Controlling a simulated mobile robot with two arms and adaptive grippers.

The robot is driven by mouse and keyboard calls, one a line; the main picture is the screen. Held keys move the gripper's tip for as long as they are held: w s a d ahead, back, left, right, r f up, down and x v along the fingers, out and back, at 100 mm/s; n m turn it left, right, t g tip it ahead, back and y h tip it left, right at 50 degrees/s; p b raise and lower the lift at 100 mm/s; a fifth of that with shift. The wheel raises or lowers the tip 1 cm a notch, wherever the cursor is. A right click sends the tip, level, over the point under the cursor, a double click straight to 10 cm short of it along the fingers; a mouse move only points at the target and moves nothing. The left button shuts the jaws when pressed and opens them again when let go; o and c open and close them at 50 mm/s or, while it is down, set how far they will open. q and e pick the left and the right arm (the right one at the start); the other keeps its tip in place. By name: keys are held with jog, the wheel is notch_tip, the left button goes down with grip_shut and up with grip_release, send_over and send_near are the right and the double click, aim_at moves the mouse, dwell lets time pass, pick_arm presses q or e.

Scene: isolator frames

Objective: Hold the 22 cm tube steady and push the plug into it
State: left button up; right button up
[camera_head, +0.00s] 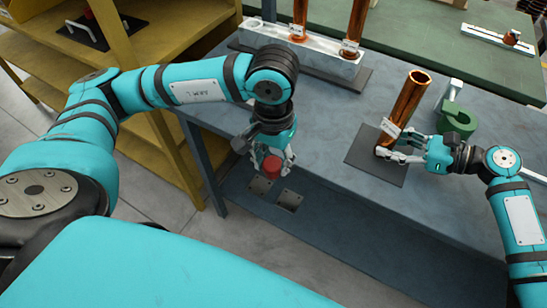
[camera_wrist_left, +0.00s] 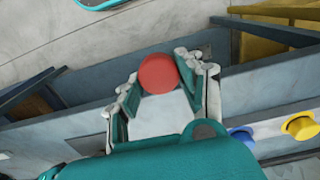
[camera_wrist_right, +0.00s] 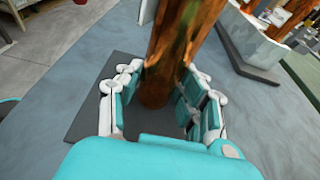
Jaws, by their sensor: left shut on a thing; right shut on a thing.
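The copper tube (camera_head: 409,98) with a white label stands upright on a dark square mat (camera_head: 376,171) on the grey bench. My right gripper (camera_head: 386,151) is shut around its lower part. In the right wrist view the tube (camera_wrist_right: 170,60) stands between the fingers (camera_wrist_right: 160,92). The tube's open top faces up and looks empty. My left gripper (camera_head: 272,158) is shut on a red round plug (camera_head: 271,166) and holds it in front of the bench edge, left of and apart from the tube. The plug's red face (camera_wrist_left: 158,73) shows between the fingertips in the left wrist view.
A pale rack (camera_head: 290,45) with copper tubes stands at the back of the bench. A green object (camera_head: 457,120) is just behind my right gripper. A yellow shelf unit (camera_head: 165,55) is at the left. Blue and yellow plugs (camera_wrist_left: 300,127) show in the left wrist view.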

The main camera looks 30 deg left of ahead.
pick_arm(q)
jog(key=w+d+r, duration=0.1)
jog(key=w, duration=0.1)
jog(key=w+d+r, duration=0.1)
jog(key=w, duration=0.1)
jog(key=w+d+r, duration=0.1)
jog(key=w, duration=0.2)
jog(key=shift+d+r, duration=0.2)
jog(key=shift+d, duration=0.15)
jog(key=w+d+r+n, duration=0.1)
jog(key=w+d+r, duration=0.45)
jog(key=r, duration=0.35)
jog(key=w+d+r+n, duration=0.1)
jog(key=w+d+r, duration=0.4)
jog(key=w+r, duration=0.25)
jog(key=s+d+r+n, duration=0.1)
jog(key=d+r, duration=0.3)
jog(key=r, duration=0.5)
jog(key=shift+s+d, duration=0.3)
jog(key=shift+d, duration=0.05)
jog(key=shift+f, duration=0.1)
jog(key=shift+f, duration=2.85)
jog(key=shift+f, duration=1.85)
